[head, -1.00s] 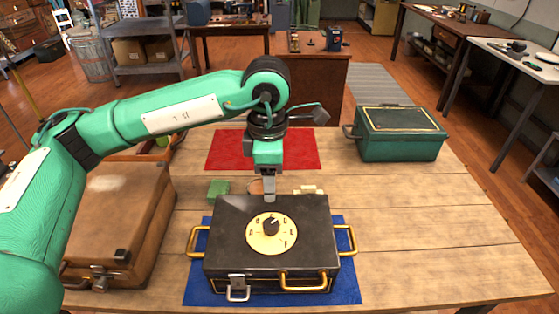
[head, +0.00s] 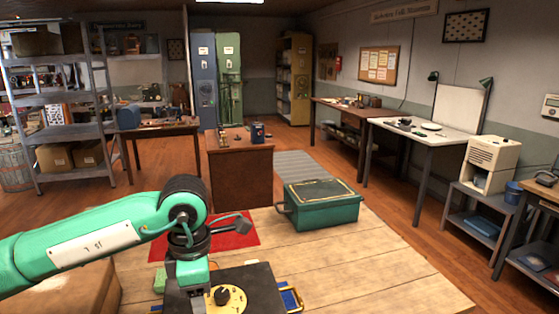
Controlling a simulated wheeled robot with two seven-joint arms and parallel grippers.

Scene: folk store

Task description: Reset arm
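My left arm comes in from the left in the head view. Its gripper (head: 187,292) points down at the bottom of the view, in front of the left part of a black case (head: 258,279). The lower part of the gripper is hard to make out, so I cannot tell whether its fingers are open or shut. A cream dial with a black knob (head: 223,296) is on the case lid, just right of the gripper. The front of the case is cut off by the frame's lower edge. My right gripper is not in view.
The case stands on a wooden table (head: 385,275). A red mat (head: 238,233) and green box (head: 322,208) lie behind; a brown case (head: 75,292) is at left. The table's right side is clear.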

